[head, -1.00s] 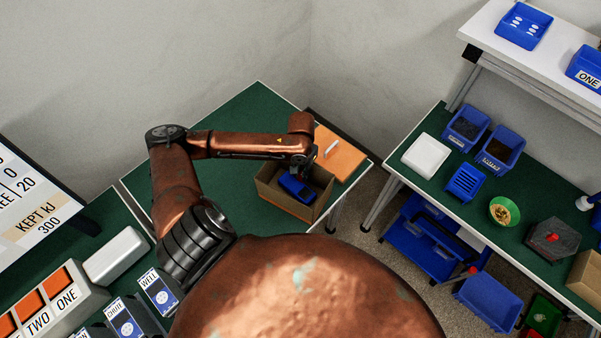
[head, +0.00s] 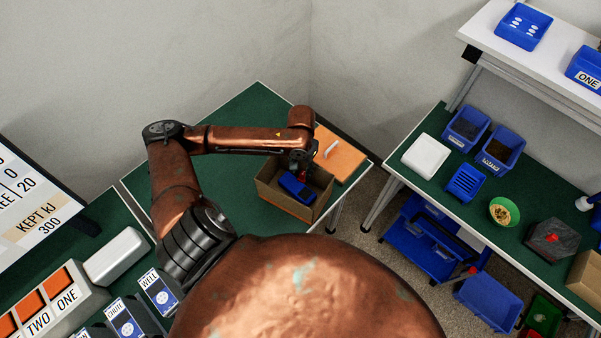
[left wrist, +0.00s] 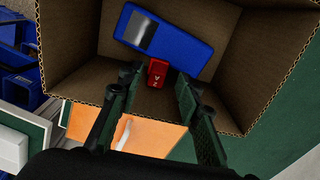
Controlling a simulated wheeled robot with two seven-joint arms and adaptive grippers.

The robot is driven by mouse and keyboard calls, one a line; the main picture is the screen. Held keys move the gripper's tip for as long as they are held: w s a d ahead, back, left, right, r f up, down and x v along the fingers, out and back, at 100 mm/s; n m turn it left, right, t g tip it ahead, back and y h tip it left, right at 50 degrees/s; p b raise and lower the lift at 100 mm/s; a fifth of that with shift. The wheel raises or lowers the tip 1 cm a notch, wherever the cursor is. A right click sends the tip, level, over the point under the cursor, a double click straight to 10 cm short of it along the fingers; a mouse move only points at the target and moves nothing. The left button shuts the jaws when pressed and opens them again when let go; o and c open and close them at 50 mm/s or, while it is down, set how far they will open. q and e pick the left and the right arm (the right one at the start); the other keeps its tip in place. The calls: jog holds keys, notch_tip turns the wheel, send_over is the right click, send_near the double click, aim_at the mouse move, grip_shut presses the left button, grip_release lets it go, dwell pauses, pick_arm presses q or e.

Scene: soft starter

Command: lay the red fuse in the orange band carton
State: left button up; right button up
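The carton (head: 284,203) is an open cardboard box with an orange band low on its near side. It stands on the green table in the head view, and its inner walls fill much of the left wrist view (left wrist: 75,55). The small red fuse (left wrist: 156,72) is inside it, beside a blue block (left wrist: 165,38), and shows as a red spot in the head view (head: 303,170). My left gripper (left wrist: 157,84) points down into the carton. Its fingers are spread on either side of the fuse, with gaps between them and it. My right gripper is not in view.
An orange board with a pale handle (head: 341,154) lies right behind the carton. The green table (head: 240,115) is clear behind my left arm. Another bench (head: 440,195) with blue bins stands at the right, across a floor gap.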

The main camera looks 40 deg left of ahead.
aim_at(301, 177)
pick_arm(q)
notch_tip(301, 177, up, 10)
jog(key=shift+f+p, duration=0.25)
jog(key=shift+p, duration=0.05)
